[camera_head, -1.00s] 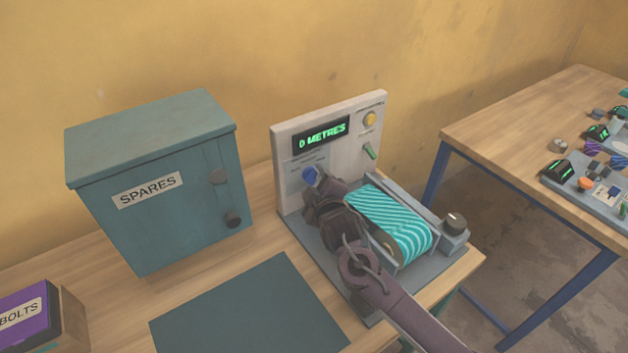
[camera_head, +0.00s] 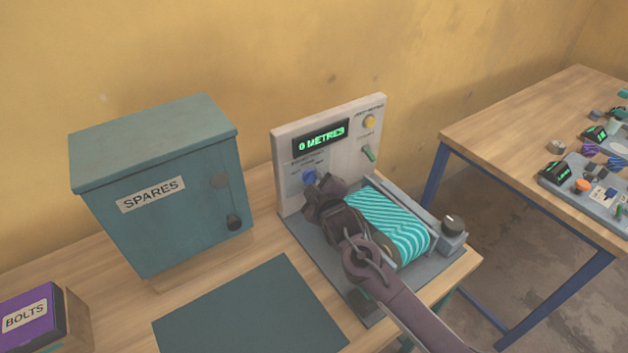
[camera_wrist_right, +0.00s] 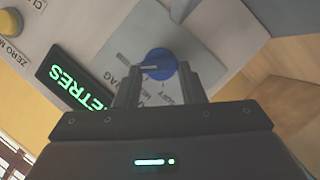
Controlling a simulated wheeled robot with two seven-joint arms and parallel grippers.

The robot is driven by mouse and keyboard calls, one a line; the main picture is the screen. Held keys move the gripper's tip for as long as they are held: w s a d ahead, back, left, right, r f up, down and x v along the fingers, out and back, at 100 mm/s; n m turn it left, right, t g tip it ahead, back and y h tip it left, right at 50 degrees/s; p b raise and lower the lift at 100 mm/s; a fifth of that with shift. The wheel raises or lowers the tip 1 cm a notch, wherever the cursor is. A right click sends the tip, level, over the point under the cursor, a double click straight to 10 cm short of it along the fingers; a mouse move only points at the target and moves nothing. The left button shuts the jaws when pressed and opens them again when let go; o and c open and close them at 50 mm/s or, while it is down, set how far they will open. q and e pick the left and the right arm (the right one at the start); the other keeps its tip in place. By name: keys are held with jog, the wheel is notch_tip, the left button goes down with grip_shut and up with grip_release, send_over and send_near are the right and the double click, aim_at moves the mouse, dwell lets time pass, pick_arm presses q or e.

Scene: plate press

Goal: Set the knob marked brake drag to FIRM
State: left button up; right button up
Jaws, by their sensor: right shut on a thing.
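The blue knob (camera_head: 309,177) sits on the upright panel (camera_head: 355,148) of the machine, below a display reading "0 METRES". In the right wrist view the blue knob (camera_wrist_right: 158,64) has a pale pointer line, and part of a label ending in "AG" shows beside it. My right gripper (camera_head: 314,188) is at the knob, its fingers on either side of it. In the wrist view the right gripper (camera_wrist_right: 160,80) is shut on the knob. The setting words are partly hidden and too small to read surely. My left gripper is not in view.
A SPARES cabinet (camera_head: 160,215) and BOLTS box (camera_head: 27,318) stand left. A dark mat (camera_head: 250,315) lies clear in front.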

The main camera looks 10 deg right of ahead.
jog(key=shift+r+m+g+p, duration=0.2)
jog(key=shift+m+g+p, duration=0.1)
jog(key=shift+m, duration=0.1)
jog(key=shift+f+y, duration=0.2)
jog(key=shift+y, duration=0.1)
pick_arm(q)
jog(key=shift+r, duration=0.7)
pick_arm(e)
jog(key=o, duration=1)
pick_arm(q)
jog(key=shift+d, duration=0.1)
pick_arm(e)
jog(key=shift+s+d+r, duration=0.1)
jog(key=shift+s+d, duration=0.05)
jog(key=shift+s, duration=0.35)
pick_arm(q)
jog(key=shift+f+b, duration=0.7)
pick_arm(e)
jog(key=v, duration=0.6)
jog(key=shift+s+r, duration=0.15)
jog(key=shift+s, duration=0.15)
